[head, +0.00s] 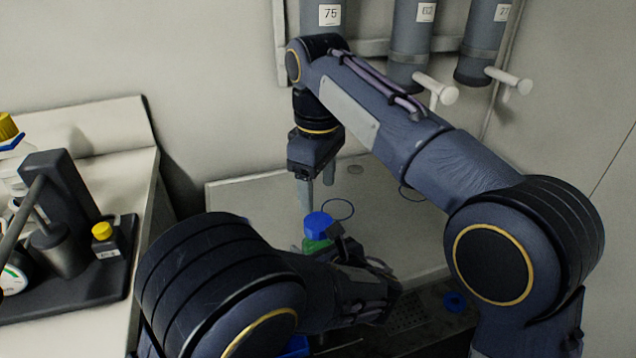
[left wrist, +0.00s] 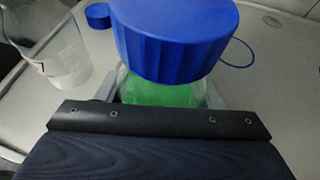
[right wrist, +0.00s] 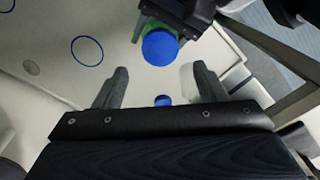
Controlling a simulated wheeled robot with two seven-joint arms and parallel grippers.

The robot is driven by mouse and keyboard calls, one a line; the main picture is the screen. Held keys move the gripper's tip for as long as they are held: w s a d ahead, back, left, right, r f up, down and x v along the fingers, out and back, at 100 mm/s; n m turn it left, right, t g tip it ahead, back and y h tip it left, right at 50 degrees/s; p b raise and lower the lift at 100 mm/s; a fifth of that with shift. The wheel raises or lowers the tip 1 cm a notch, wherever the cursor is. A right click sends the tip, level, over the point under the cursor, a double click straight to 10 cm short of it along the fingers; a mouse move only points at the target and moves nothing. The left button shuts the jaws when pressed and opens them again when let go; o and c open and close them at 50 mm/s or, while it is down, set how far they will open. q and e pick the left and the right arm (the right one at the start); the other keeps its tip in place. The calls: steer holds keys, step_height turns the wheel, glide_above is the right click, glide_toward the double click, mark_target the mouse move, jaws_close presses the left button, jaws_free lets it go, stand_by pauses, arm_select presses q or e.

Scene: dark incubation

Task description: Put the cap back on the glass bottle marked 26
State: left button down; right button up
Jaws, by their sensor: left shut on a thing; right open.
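My left gripper (head: 338,244) is shut on a glass bottle of green liquid (left wrist: 160,93), which has a blue ribbed cap (left wrist: 175,38) on top. The capped bottle also shows in the right wrist view (right wrist: 160,47). No number can be read on it. My right gripper (head: 317,196) points down, open and empty, above and behind the held bottle. A loose blue cap (right wrist: 162,100) lies on the work surface, seen between the right fingers; a blue cap (left wrist: 97,15) also shows in the left wrist view. A clear labelled bottle (left wrist: 55,50) stands at left there; its mouth is out of view.
Blue ring marks (right wrist: 87,50) lie on the pale work surface (head: 250,200). Grey numbered cylinders (head: 412,40) hang on the back wall.

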mark_target(318, 220)
stand_by(0.3)
steer(key=shift+f, duration=4)
steer(key=shift+c, duration=0.4)
steer(key=c, duration=0.9)
steer(key=m, duration=0.4)
steer(key=shift+m, duration=0.4)
steer(key=o, duration=1.1)
steer(key=shift+o, duration=0.2)
steer(key=shift+r, duration=0.1)
step_height(318, 220, up, 12)
